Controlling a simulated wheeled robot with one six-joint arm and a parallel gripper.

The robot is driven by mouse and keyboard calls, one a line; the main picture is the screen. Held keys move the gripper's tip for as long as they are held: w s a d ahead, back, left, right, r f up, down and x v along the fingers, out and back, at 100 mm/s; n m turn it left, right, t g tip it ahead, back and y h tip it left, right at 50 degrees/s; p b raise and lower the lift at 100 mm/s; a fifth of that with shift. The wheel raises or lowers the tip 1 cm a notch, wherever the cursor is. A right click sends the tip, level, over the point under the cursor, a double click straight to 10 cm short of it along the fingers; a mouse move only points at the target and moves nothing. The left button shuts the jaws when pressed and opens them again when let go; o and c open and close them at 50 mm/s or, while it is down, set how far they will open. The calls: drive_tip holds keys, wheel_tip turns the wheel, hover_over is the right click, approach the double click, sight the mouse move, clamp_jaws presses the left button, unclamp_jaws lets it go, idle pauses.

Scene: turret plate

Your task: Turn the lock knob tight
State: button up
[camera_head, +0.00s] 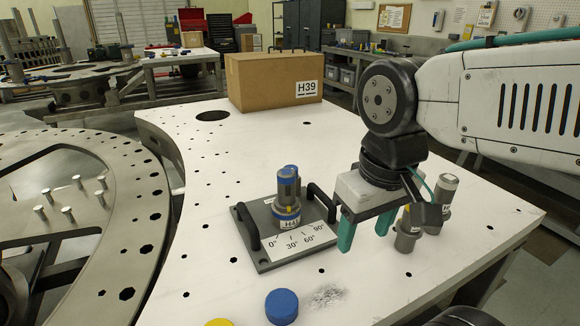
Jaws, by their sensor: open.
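A dark fixture plate (262,252) with a handle at each side lies on the white table. A grey and blue cylindrical part (287,190), which looks like the lock knob, stands upright on it. A white scale marked 0°, 30°, 60° and 90° (301,240) lies in front of its base. A label on its base is partly readable. My gripper (366,230) has teal fingers pointing down, spread apart with nothing seen between them. It is to the right of the fixture plate, apart from the knob. The exact fingertip height above the table is unclear.
Grey cylinders (406,238) stand just right of my gripper, partly hidden by it. A blue cap (282,306) and a yellow cap (218,322) are at the front. A cardboard box (273,80) marked H39 stands at the back. White table surface left of the fixture is clear.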

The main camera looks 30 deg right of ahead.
drive_tip(key=shift+n+g, duration=0.6)
drive_tip(key=shift+n, duration=0.3)
drive_tip(key=w+r, duration=0.1)
drive_tip(key=w, duration=0.8)
drive_tip(key=w+d+r, duration=0.1)
drive_tip(key=w, duration=0.9)
drive_tip(key=w+d+r, duration=0.1)
drive_tip(key=w, duration=0.9)
drive_tip(key=shift+w+r, duration=0.15)
drive_tip(key=shift+w, duration=0.3)
drive_tip(key=shift+f, duration=0.55)
wheel_tip(320, 180, down, 7)
drive_tip(key=shift+r, duration=0.1)
drive_tip(key=c, duration=1)
